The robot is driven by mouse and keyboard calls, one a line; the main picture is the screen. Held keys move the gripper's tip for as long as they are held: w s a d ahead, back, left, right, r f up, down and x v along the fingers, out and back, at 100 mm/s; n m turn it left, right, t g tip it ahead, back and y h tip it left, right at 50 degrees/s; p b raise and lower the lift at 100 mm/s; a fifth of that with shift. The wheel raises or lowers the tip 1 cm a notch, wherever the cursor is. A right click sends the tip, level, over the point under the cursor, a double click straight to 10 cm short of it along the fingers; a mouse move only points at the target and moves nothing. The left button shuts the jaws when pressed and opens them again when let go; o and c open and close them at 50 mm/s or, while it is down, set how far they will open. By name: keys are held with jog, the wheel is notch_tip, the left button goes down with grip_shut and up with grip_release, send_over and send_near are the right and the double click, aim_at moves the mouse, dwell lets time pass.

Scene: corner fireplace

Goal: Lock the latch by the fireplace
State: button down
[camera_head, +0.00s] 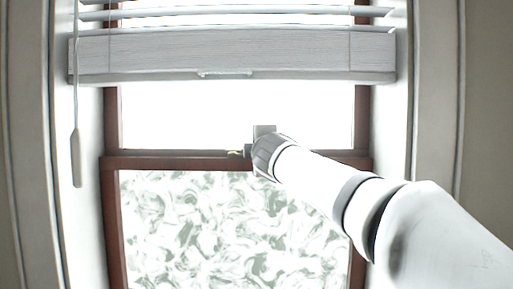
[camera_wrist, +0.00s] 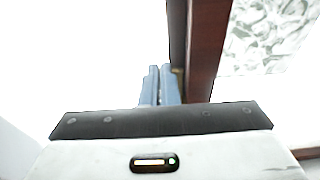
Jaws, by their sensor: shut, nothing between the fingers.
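The latch (camera_head: 235,153) is a small brass-coloured piece on the middle rail of a red-brown window frame (camera_head: 170,162). My gripper (camera_head: 247,152) is at the rail, just right of the visible part of the latch. In the wrist view, the two blue-grey fingers of my gripper (camera_wrist: 160,84) are together and hold nothing. A small brownish bit of the latch (camera_wrist: 178,71) shows beside the right finger, next to the frame. The rest of the latch is hidden, and I cannot tell whether the fingers touch it or which way it is turned.
A raised white blind (camera_head: 230,55) hangs above the rail. Its cord with a grey pull (camera_head: 77,158) hangs at the left. The lower pane (camera_head: 220,225) has a swirled pattern; the upper pane is bright white. White side walls (camera_head: 390,100) flank the window.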

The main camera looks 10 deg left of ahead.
jog(key=shift+w+d+r, duration=0.15)
jog(key=shift+w+d, duration=0.05)
jog(key=shift+w, duration=0.05)
dwell(0.6)
jog(key=s+d+p, duration=0.4)
jog(key=d, duration=0.6)
jog(key=shift+s+d+p, duration=0.2)
jog(key=shift+d+p, duration=0.05)
jog(key=shift+p, duration=0.1)
